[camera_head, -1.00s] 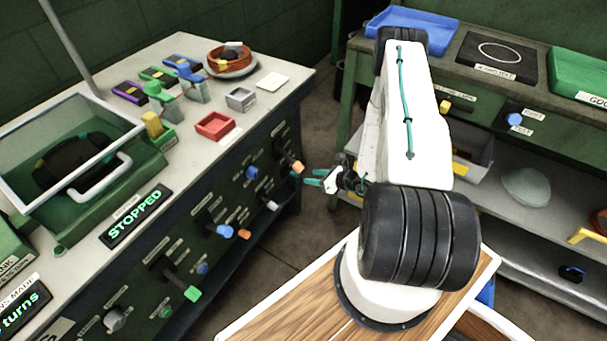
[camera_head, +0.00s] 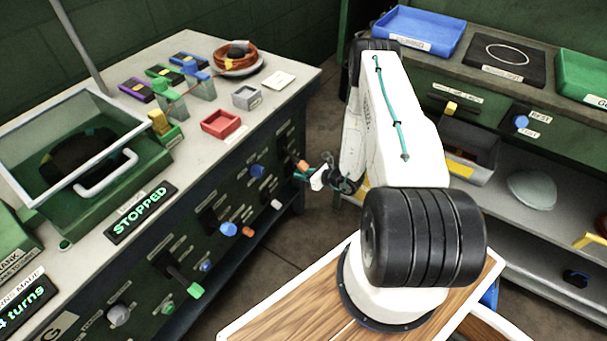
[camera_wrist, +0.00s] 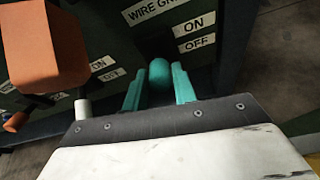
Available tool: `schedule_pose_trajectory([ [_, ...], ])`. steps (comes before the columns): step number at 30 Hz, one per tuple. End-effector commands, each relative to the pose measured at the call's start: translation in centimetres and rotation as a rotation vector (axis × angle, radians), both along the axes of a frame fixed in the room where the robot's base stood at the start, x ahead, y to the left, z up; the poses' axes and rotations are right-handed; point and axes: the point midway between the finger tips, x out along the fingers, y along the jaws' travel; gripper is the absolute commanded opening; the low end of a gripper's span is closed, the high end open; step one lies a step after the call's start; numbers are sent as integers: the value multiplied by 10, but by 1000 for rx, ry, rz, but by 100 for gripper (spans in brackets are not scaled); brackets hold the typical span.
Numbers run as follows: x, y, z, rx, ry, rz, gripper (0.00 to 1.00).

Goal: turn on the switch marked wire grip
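The switch marked wire grip shows in the wrist view as a rounded teal knob (camera_wrist: 160,72). The WIRE GRIP label (camera_wrist: 158,8) is above it, and the ON and OFF labels (camera_wrist: 196,32) are to its right. My gripper (camera_wrist: 158,84) has its teal fingers apart, one on each side of the knob, with a narrow gap showing on both sides. In the head view my gripper (camera_head: 306,175) is at the right end of the bench's front panel. There the knob cannot be told from my teal fingers. The lever's position is hidden.
An orange knob (camera_wrist: 42,45) is close on the left in the wrist view. The panel (camera_head: 225,215) carries several other coloured knobs. A display (camera_head: 140,212) on the bench reads STOPPED. A second bench (camera_head: 500,120) stands right, with floor between.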

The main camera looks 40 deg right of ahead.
Motion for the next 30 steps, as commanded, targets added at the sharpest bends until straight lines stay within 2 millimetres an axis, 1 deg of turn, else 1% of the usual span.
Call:
schedule_pose_trajectory([
  [1,0,0,0,0,0,0,12],
  [2,0,0,0,0,0,0,4],
  [3,0,0,0,0,0,0,1],
  [7,0,0,1,-5,10,0,1],
  [14,2,0,8,-40,104,1,1],
  [22,2,0,7,-41,110,-1,1],
  [23,2,0,7,-40,109,-1,29],
  [24,2,0,7,-40,109,-1,40],
  [25,2,0,7,-40,109,0,46],
  [30,2,1,7,-40,109,0,46],
])
